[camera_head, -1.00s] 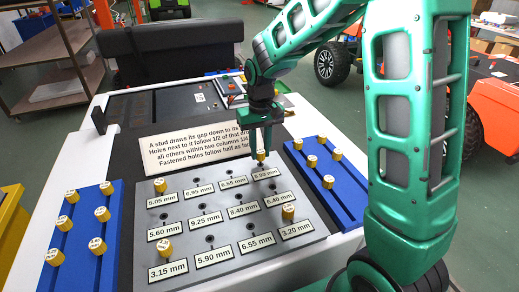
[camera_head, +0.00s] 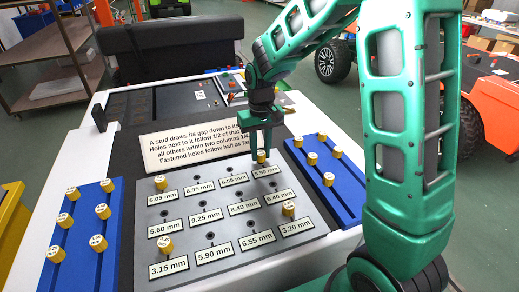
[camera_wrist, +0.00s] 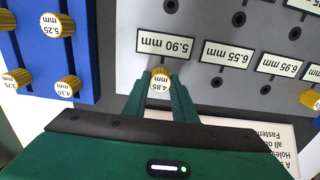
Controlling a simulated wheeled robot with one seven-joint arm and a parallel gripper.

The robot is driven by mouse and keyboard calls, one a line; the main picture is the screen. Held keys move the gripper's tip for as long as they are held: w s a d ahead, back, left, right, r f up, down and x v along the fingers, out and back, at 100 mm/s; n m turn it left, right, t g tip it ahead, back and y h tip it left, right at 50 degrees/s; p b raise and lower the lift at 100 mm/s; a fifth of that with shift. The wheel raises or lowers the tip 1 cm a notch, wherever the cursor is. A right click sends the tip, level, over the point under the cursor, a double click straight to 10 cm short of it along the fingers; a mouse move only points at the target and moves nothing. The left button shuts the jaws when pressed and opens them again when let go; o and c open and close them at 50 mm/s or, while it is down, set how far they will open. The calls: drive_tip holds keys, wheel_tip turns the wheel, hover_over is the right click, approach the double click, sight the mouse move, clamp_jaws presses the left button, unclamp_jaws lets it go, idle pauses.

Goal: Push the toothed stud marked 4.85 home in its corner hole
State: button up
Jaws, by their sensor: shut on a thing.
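The yellow toothed stud marked 4.85 (camera_wrist: 160,79) stands upright at the far right corner of the grey plate (camera_head: 146,270), beside the 5.90 mm label (camera_wrist: 165,45). It also shows in the head view (camera_head: 261,157). My gripper (camera_wrist: 160,92) is shut on this stud, with one green finger on each side of it. In the head view my gripper (camera_head: 262,148) reaches straight down to the corner. The stud covers its hole, so I cannot tell how deep it sits.
Other studs stand at the plate's other corners, such as the near left one (camera_head: 166,246). Blue racks with several studs flank the plate on the left (camera_head: 75,265) and right (camera_head: 340,195). A printed sign (camera_head: 190,148) lies behind the plate.

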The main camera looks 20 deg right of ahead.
drive_tip(key=shift+f, duration=0.5)
drive_tip(key=o, duration=1.1)
drive_tip(key=shift+r, duration=0.1)
wheel_tip(320, 180, up, 10)
drive_tip(key=shift+w+r, duration=0.1)
drive_tip(key=shift+r, duration=0.15)
